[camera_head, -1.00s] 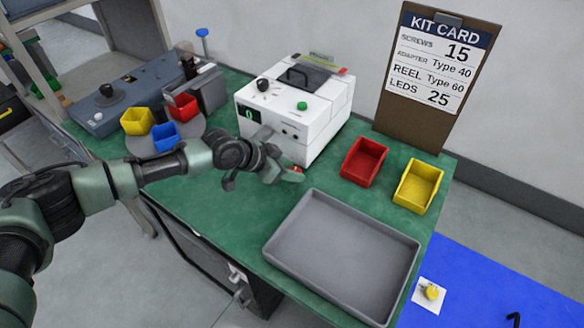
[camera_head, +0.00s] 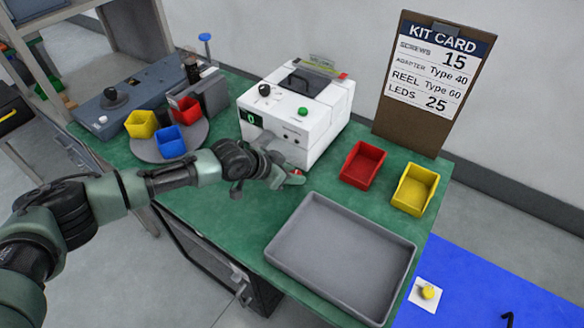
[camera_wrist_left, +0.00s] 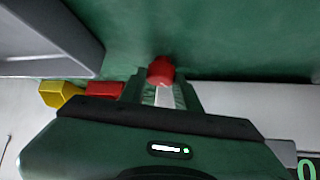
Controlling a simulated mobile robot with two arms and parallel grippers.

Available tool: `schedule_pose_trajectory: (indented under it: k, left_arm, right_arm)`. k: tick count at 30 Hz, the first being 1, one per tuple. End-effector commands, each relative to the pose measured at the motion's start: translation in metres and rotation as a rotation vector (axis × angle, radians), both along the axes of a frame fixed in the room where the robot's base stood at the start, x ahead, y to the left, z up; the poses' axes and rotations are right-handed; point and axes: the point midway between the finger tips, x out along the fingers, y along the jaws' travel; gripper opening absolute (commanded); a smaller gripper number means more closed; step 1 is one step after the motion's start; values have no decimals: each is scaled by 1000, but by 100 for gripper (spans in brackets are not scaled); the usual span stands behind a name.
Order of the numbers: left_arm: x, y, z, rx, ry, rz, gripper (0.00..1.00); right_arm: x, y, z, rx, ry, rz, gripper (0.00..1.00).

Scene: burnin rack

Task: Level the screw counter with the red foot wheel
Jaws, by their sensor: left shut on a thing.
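The screw counter (camera_head: 297,112) is a white box with a black knob, a green button and a small display showing a green 0. It stands on the green bench near the wall. The red foot wheel (camera_wrist_left: 161,70) is at its lower front corner. In the head view only a bit of the wheel (camera_head: 298,173) shows past the fingers. My left gripper (camera_head: 290,178) is shut on the wheel, low at the counter's front. In the left wrist view the wheel sits between the fingertips (camera_wrist_left: 162,88). My right gripper is not in view.
A grey tray (camera_head: 338,307) lies in front. A red bin (camera_head: 362,165) and a yellow bin (camera_head: 415,190) stand right of the counter, before the kit card (camera_head: 437,80). A round turntable (camera_head: 146,155) with small bins is at left. Some bench between turntable and tray is clear.

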Motion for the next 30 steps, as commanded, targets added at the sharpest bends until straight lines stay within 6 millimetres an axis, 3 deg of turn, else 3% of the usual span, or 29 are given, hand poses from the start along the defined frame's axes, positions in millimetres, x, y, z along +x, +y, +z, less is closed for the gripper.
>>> schedule_pose_trajectory:
  k: [1,3,12,19,30]
  left_arm:
    - [-2,-1,7,-1,5,24,0]
    - [-3,-2,8,-2,7,66,0]
    - [-6,-5,5,-6,10,295,0]
    - [-7,-7,1,-7,11,492,0]
    - [-6,-8,-1,-4,5,716,0]
  right_arm:
    - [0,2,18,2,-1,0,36]
    - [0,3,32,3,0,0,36]
    - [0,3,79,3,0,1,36]
    - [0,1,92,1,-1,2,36]
    - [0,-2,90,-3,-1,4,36]
